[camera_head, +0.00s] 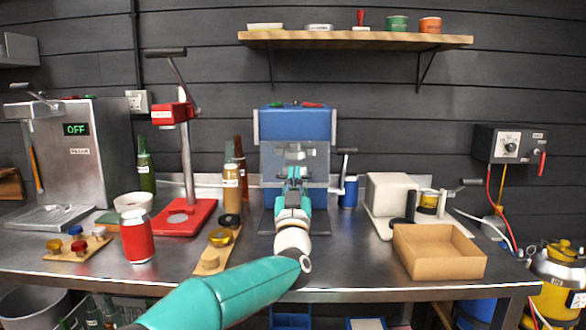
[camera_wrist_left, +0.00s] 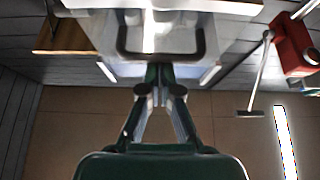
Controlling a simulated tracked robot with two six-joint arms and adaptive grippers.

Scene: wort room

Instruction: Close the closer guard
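The closer (camera_head: 297,124) is a blue machine standing at the middle back of the bench. Its guard (camera_head: 270,162) is a clear, greyish panel on the front, below the blue top. In the left wrist view, the guard's dark U-shaped handle (camera_wrist_left: 199,45) spans the top centre. My left gripper (camera_head: 293,174) reaches up in front of the guard. In the left wrist view, the left gripper's fingertips (camera_wrist_left: 159,70) come close together at the middle of the handle bar and look shut on it. My arm hides the closer's lower middle. My right gripper is in neither view.
A red lever press (camera_head: 187,216) stands left of the closer, with bottles (camera_head: 231,186) between. A red can (camera_head: 137,237) stands at the front left. A white machine (camera_head: 386,194) and an open cardboard box (camera_head: 440,250) are on the right. A wooden shelf (camera_head: 355,40) hangs above.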

